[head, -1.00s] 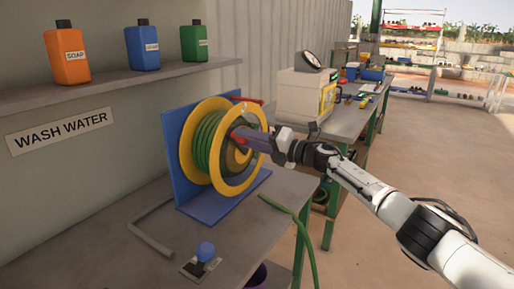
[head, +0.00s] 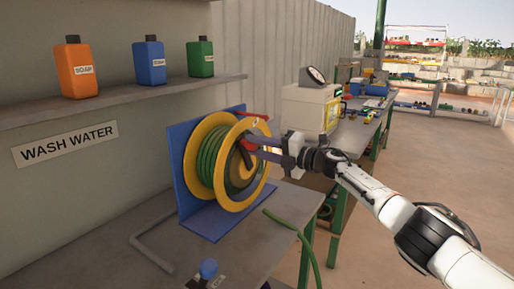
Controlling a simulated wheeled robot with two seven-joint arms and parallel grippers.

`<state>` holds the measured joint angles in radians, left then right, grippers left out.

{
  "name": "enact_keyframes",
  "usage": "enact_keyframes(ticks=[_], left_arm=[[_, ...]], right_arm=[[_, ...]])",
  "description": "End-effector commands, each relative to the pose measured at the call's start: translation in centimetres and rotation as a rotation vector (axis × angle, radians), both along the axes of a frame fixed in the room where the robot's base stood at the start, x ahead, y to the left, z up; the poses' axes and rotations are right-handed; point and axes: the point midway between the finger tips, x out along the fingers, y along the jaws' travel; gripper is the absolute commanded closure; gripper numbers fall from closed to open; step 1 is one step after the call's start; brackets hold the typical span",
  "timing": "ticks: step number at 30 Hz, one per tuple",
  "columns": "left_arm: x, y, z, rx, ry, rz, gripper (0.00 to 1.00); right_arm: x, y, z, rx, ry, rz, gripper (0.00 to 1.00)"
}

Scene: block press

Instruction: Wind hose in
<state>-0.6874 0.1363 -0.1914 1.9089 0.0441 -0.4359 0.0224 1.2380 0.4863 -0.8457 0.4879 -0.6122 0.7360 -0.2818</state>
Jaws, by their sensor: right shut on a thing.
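A hose reel with yellow rims (head: 261,196) stands on a blue bracket (head: 182,166) on the bench. Several turns of green hose (head: 208,157) are wound on it. A loose length of green hose (head: 297,234) lies over the bench's front edge and hangs down. My right gripper (head: 252,145) reaches in from the right at the reel's front face. It is shut on the reel's crank handle, which its fingers mostly hide. A dark crank arm (head: 246,158) shows just below the fingers. My left gripper is not in view.
A red lever (head: 257,117) sits at the reel's top. A blue knob (head: 209,268) and a bent grey bar (head: 152,255) are on the bench (head: 118,240). Soap bottles stand on a shelf (head: 130,98) above. A white machine (head: 305,105) stands behind the reel. Open floor lies to the right.

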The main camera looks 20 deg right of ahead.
Motion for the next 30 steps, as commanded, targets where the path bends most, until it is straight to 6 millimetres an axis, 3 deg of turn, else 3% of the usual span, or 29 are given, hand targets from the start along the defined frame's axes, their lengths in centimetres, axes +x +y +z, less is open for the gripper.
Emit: enact_keyframes(ticks=[1,4,17,23,30], left_arm=[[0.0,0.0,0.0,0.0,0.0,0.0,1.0],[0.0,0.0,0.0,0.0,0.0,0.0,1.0],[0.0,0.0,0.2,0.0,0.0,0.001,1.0],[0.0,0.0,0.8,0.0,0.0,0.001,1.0],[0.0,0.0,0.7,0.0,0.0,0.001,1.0]], right_arm=[[0.1,0.0,0.2,0.001,-0.004,-0.002,0.69],[0.0,0.0,0.2,0.0,-0.003,-0.002,0.52],[-0.3,-0.5,0.0,-0.002,-0.001,-0.003,0.52],[-2.0,-1.6,0.1,-0.003,-0.001,-0.001,0.52],[-5.1,-4.0,-0.2,-0.004,-0.001,-0.002,0.52]])
